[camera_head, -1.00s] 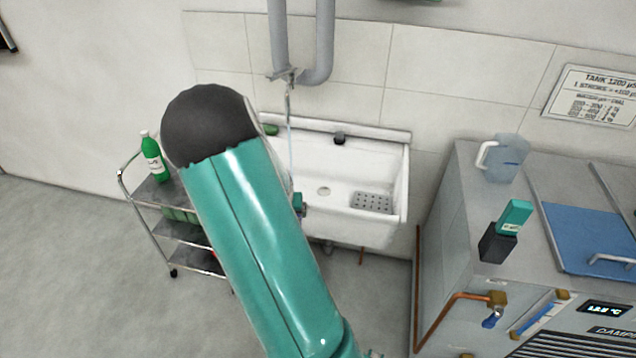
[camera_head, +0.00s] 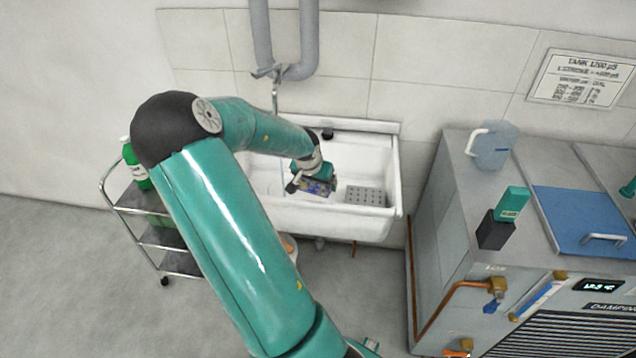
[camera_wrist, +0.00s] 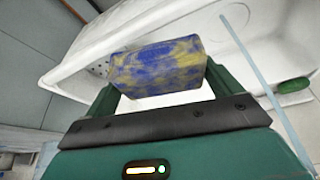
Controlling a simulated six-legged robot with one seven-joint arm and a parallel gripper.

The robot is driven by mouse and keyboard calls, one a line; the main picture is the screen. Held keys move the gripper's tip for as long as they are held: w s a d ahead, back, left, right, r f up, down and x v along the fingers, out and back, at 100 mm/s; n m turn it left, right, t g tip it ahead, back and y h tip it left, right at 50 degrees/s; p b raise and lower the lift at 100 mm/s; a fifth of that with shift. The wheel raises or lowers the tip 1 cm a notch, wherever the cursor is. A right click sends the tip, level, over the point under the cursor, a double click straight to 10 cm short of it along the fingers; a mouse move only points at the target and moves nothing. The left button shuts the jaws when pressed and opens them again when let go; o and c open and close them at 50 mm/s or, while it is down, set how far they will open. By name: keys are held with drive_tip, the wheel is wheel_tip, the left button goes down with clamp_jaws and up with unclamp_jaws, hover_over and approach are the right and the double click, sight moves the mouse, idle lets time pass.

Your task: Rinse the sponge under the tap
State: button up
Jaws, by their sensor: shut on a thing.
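The sponge (camera_wrist: 158,68) is yellow with large blue patches. My gripper (camera_wrist: 160,85) is shut on it, one finger at each side. In the head view my gripper (camera_head: 311,177) is over the white sink (camera_head: 340,222), with the sponge (camera_head: 318,187) dark and small at its end. The tap (camera_head: 275,75) is on the wall above the sink's left part, and a thin stream of water (camera_head: 282,175) falls from it. The stream (camera_wrist: 262,80) passes right of the sponge in the wrist view, apart from it in the picture. My arm hides the sink's left end.
A grated drain panel (camera_head: 366,196) lies in the sink's right part. A green object (camera_wrist: 293,85) lies near the sink edge. A trolley (camera_head: 182,264) with a green bottle (camera_head: 137,168) stands left. A grey machine (camera_head: 455,200) with a jug (camera_head: 491,146) on top stands right.

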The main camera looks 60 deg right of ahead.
drive_tip(key=w+d+f, duration=0.2)
drive_tip(key=w+d, duration=0.1)
drive_tip(key=w, duration=0.4)
drive_tip(key=w+d+f, duration=0.1)
drive_tip(key=w+d, duration=0.2)
drive_tip(key=w, duration=0.3)
drive_tip(key=shift+w+d+f, duration=0.3)
drive_tip(key=shift+w+f, duration=0.05)
drive_tip(key=shift+f, duration=0.05)
drive_tip(key=shift+a, duration=0.1)
